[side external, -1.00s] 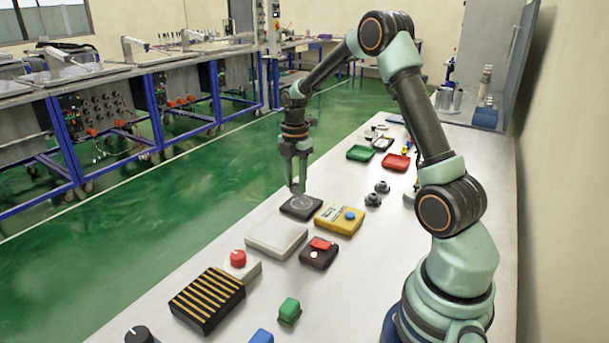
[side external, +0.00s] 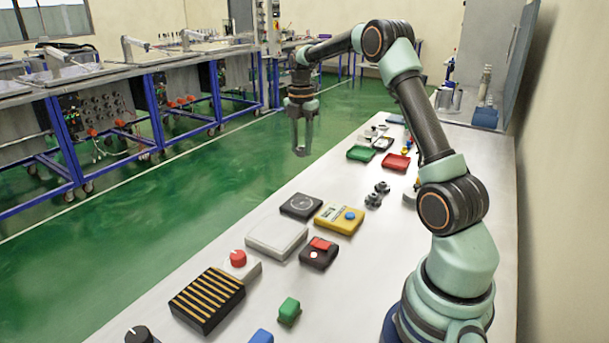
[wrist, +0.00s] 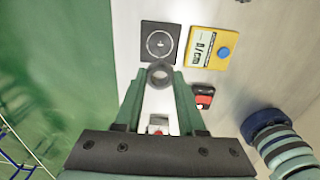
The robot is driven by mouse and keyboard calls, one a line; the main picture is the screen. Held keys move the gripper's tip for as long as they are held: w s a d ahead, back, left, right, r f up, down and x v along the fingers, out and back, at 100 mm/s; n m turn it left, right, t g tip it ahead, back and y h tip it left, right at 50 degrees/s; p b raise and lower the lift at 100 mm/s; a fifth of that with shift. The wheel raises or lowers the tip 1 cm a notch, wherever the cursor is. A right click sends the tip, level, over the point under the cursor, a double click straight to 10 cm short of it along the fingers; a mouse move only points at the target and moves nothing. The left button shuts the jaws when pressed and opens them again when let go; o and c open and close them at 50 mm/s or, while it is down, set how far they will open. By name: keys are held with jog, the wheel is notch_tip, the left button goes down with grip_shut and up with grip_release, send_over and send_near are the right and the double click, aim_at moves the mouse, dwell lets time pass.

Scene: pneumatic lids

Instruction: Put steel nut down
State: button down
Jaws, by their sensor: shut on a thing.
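The steel nut (wrist: 160,68) is a dark grey ring between my fingertips in the wrist view. My gripper (wrist: 160,84) is shut on it. In the side view my gripper (side external: 302,151) hangs high, pointing down, beyond the far left edge of the bench; the nut cannot be made out there. The black square pad with a pale circle (side external: 301,205) lies below on the bench. It also shows just ahead of the nut in the wrist view (wrist: 147,54). Nothing stands on the pad.
A yellow meter with a blue knob (side external: 331,222) is beside the pad. A pale flat box (side external: 268,239), a dark box with a red switch (side external: 320,247) and two grey fittings (side external: 373,199) are near. Green (side external: 360,154) and red (side external: 396,162) trays lie further back.

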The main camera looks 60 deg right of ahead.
aim_at(302, 203)
notch_tip(302, 203, down, 15)
jog(key=shift+f, duration=0.2)
dwell(0.3)
jog(key=shift+f, duration=0.1)
jog(key=c, duration=0.5)
grip_release()
